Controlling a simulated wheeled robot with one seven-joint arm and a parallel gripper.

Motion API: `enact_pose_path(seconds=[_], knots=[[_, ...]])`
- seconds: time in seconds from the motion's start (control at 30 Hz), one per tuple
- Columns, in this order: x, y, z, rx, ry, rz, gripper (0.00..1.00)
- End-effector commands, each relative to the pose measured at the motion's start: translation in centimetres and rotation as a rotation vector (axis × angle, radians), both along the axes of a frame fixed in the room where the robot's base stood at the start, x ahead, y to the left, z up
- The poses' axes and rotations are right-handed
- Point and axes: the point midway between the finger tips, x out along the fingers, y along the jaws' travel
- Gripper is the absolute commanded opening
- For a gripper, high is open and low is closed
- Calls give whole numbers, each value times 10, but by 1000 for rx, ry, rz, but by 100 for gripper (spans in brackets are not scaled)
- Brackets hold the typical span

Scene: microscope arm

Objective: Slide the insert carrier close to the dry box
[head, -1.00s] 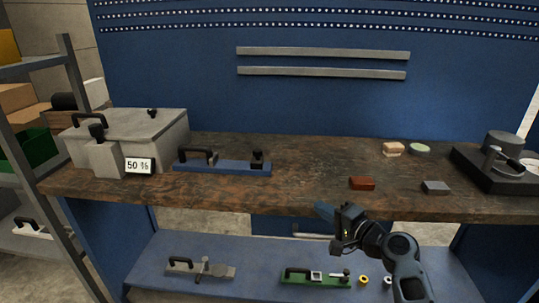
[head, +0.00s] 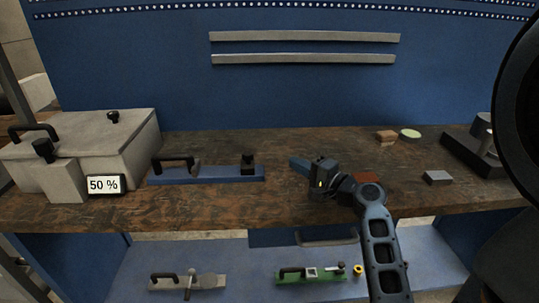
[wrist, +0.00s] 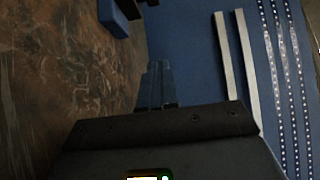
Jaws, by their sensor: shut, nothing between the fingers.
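The dry box (head: 110,135) is a pale grey lidded box with a black handle and a "50 %" display (head: 105,184), at the left of the bench. The insert carrier, seemingly the long blue base (head: 215,175) with a black handle (head: 174,161) and a black knob post, lies just right of the dry box, with a small gap. Its blue end also shows at the top of the wrist view (wrist: 113,18). My gripper (head: 298,163) is shut and empty, above the bench to the right of the carrier, fingers pointing left. Its blue fingers show in the wrist view (wrist: 157,85).
A reddish block, a grey block (head: 437,177), a tan block (head: 387,136), a pale green disc (head: 410,133) and a dark instrument base (head: 475,150) are on the right. The shelf below holds a grey carrier (head: 190,282) and a green one (head: 311,276). Bench between gripper and carrier is clear.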

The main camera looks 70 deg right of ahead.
Motion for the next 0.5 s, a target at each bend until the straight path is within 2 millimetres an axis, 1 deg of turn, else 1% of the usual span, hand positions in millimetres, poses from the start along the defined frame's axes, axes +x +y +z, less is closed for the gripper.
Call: enact_pose_path(seconds=[0.17, 0.5], knots=[[23, -11, 3, -1, 0, 2, 0], [82, -42, 3, -2, 0, 1, 0]])
